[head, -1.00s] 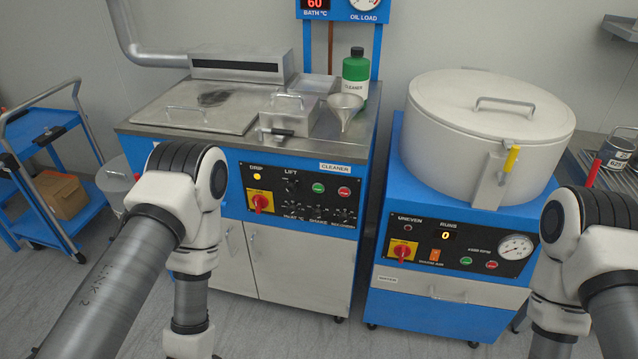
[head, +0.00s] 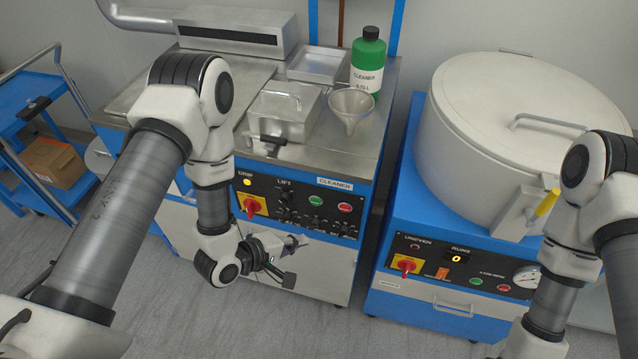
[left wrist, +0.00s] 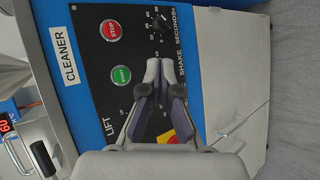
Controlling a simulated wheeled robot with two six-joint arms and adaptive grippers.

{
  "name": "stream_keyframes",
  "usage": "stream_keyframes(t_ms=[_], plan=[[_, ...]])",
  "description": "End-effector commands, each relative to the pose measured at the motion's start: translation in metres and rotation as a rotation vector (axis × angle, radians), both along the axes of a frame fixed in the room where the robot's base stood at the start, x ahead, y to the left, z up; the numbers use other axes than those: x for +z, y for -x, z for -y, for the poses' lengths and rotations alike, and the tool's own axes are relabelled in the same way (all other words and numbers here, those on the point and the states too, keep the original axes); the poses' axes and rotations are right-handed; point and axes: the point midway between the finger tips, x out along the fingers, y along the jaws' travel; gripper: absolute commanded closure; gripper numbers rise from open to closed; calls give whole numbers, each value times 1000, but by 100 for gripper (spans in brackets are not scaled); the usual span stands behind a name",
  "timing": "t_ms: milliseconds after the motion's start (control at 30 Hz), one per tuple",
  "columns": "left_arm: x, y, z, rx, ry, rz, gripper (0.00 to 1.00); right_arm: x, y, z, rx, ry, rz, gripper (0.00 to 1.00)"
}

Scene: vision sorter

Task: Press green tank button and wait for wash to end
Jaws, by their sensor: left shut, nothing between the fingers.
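The tank's black control panel (head: 290,205) is on the front of the blue cleaner machine. Its green button (head: 316,201) sits left of a red button (head: 345,208). The left wrist view shows the green button marked START (left wrist: 121,76) and the red one marked STOP (left wrist: 114,31). A yellow lamp (head: 247,182) under DRIP is lit. My left gripper (head: 298,242) is shut and empty, in front of the panel's lower part and below the green button. In the left wrist view its fingertips (left wrist: 158,65) appear beside the green button; contact cannot be told. My right gripper is out of view.
A second blue machine with a white drum (head: 460,150) stands to the right, with its own green button (head: 476,282). A funnel (head: 350,108) and a cleaner bottle (head: 369,60) stand on the tank's top. A blue cart (head: 85,170) is at the left.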

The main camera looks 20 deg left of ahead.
Motion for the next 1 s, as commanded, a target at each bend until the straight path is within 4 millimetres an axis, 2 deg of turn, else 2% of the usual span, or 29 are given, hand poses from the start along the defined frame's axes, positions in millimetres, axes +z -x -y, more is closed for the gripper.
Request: stream_keyframes(t_ms=[300, 467, 1000], plan=[[0, 0, 0, 0, -2, 0, 100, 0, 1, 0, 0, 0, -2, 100], [-1, -8, 0, -1, -3, 2, 100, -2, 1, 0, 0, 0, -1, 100], [-2, -80, 3, -1, -4, 1, 100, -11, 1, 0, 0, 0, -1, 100]])
